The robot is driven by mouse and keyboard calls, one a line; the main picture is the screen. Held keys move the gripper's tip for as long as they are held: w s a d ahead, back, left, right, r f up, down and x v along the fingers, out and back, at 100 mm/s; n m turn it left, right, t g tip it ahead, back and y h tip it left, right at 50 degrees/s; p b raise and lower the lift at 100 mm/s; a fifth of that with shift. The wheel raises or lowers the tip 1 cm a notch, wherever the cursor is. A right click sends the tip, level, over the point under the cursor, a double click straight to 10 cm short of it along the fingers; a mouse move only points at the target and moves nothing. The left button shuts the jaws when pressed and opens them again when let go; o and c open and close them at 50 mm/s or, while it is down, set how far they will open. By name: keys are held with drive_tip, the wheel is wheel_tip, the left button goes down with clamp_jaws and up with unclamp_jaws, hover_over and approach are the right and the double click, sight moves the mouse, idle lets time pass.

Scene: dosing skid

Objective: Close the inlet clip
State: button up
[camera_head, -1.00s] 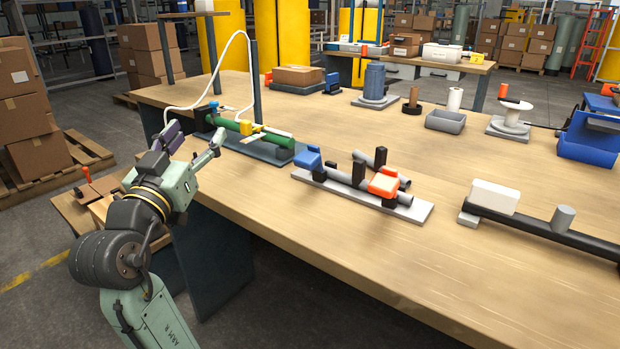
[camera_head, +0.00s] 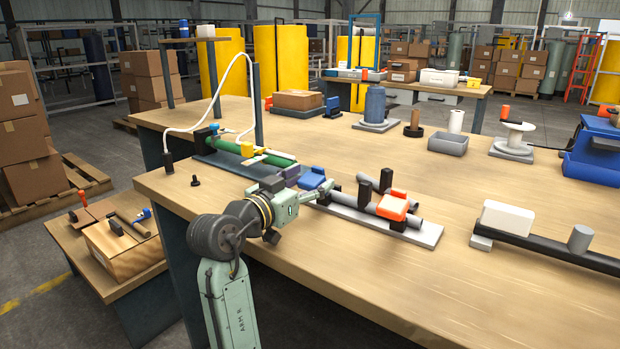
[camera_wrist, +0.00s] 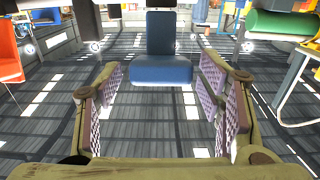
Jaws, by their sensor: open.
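A blue clip (camera_head: 311,178) sits at the left end of a grey pipe assembly on a light grey base plate (camera_head: 428,236). An orange clip (camera_head: 393,207) with a pale top sits toward the right end of the same assembly. I see no label telling which is the inlet clip. My gripper (camera_head: 302,186) is open at the blue clip, partly covering it. In the wrist view, the blue clip (camera_wrist: 162,70) shows ahead between the open fingers (camera_wrist: 166,85), with gaps on both sides. Contact is not visible.
A green pipe (camera_head: 240,148) with a yellow clip (camera_head: 248,147) and a white hose stands behind left. A small black knob (camera_head: 195,181) lies near the table's left edge. A white block (camera_head: 506,217) on a black pipe is at right. The tabletop between is clear.

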drive_tip(key=shift+w+d, duration=0.2)
drive_tip(key=shift+w, duration=0.15)
drive_tip(key=shift+c, duration=0.2)
clamp_jaws()
idle(0.5)
